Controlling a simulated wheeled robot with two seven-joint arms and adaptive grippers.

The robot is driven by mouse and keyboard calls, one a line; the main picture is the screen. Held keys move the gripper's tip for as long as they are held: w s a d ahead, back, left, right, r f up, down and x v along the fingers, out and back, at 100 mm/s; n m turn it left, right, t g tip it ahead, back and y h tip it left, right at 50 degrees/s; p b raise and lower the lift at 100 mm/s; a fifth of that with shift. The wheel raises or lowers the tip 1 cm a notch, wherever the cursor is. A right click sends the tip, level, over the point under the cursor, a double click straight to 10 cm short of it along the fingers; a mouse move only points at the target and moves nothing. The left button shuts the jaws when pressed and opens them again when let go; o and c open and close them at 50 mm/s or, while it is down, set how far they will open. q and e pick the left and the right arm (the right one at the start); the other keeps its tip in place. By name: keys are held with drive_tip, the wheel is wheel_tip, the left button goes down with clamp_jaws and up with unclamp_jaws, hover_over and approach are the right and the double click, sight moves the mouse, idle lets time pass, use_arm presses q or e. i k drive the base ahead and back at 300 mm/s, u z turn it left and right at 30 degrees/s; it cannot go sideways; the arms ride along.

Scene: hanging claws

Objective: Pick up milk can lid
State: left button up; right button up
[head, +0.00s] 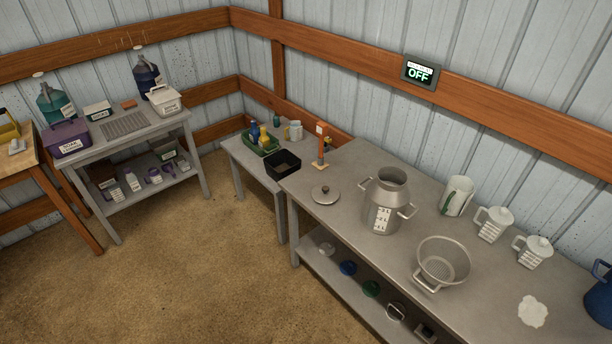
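A round grey metal lid (325,194) with a small knob on top lies flat on the long grey workbench (350,160), near its left end. The metal milk can (384,204) stands upright to the right of the lid, apart from it. The can has two side handles and a white label, and its mouth is uncovered. Neither of my grippers shows in the head view.
An orange post (321,145) stands behind the lid. A black bin (283,165) sits on the lower side table. Open floor (190,265) lies in front.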

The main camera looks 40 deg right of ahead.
sight(324, 194)
drive_tip(key=i, duration=2.75)
drive_tip(key=z, duration=2.4)
